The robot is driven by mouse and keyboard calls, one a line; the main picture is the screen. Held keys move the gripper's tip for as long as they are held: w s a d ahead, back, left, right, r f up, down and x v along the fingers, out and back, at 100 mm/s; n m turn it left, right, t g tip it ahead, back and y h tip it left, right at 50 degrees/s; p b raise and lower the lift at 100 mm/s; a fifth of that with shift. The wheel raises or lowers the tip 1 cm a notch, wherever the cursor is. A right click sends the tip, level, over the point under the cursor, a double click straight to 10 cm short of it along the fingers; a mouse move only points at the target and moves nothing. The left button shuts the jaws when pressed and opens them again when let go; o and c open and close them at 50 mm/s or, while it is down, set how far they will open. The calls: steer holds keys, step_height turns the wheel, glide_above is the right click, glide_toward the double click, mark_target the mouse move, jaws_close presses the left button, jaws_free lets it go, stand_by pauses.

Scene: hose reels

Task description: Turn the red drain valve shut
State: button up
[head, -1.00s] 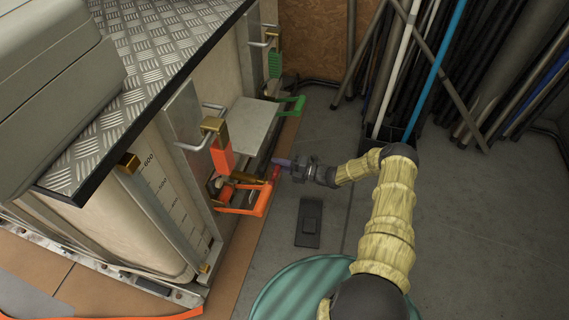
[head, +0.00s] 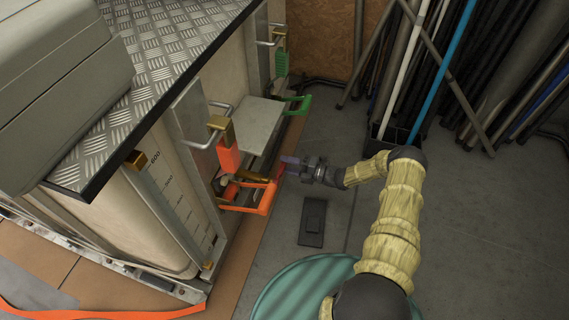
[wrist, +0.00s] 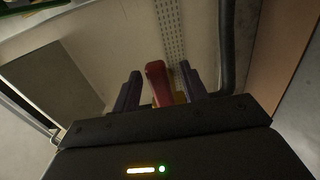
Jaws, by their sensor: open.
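The red drain valve's handle (wrist: 158,82) stands between my gripper's two purple-grey fingers in the wrist view, with a gap visible on each side. In the head view, a small red piece of it (head: 281,172) shows beside the brass fitting at the tank's side, just below my fingertips. My gripper (wrist: 160,88) is open around the handle, not visibly closed on it. It also shows in the head view (head: 288,161), reaching in from the right. The valve's body is mostly hidden.
An orange handle (head: 265,200) sits just below the valve, and an orange block (head: 228,155) is left of it. A green handle (head: 298,106) is farther back. A dark pad (head: 312,222) lies on the floor. Pipes (head: 420,70) lean at the back right.

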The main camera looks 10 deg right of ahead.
steer(key=p+v, duration=0.4)
steer(key=v, duration=1.2)
steer(key=shift+p, duration=0.3)
